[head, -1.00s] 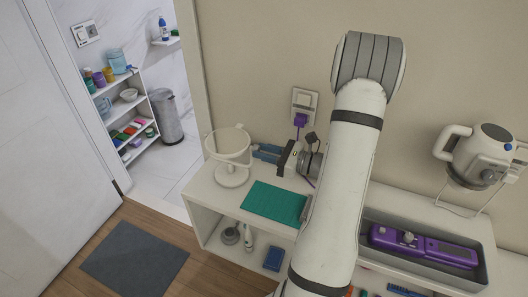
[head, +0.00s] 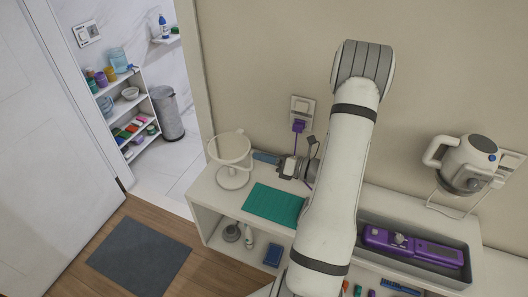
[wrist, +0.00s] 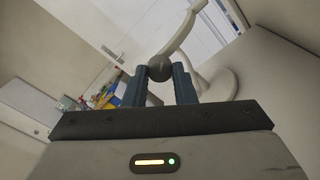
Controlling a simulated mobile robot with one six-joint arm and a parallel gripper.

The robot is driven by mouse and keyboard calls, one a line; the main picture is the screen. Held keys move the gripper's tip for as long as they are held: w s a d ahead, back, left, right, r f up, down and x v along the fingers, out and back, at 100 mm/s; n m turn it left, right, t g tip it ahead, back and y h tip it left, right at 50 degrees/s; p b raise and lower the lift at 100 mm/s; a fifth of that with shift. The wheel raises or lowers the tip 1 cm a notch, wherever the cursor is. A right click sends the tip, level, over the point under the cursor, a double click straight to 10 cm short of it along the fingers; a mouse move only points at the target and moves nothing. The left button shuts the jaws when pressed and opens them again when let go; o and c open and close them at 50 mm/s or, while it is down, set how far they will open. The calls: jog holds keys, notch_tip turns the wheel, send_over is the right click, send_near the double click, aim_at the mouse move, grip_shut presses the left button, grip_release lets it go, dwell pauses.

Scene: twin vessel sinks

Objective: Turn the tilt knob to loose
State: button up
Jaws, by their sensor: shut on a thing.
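A white round mirror on a stand (head: 231,178) stands on the left end of the white counter. In the wrist view its white frame and base (wrist: 222,84) show behind the fingers. The tilt knob (wrist: 160,67) is a small dark grey ball at the mirror's side. My gripper (head: 259,156) reaches in from the right, with its blue-grey fingers pointing at the mirror. In the wrist view my gripper (wrist: 160,73) has a finger on each side of the knob, shut on it. The knob is too small to make out in the head view, and no loose mark is readable.
A green mat (head: 273,204) lies in front of my gripper. A purple plug (head: 298,127) sits in the wall outlet behind. A grey tray (head: 365,217) with a purple case (head: 412,245) is at right. A white kettle-like appliance (head: 462,163) is near the wall.

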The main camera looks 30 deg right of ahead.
jog(key=m+p, duration=0.1)
jog(key=m, duration=1.1)
jog(key=shift+r+m, duration=0.1)
jog(key=shift+m, duration=0.3)
dwell(0.3)
jog(key=o, duration=1)
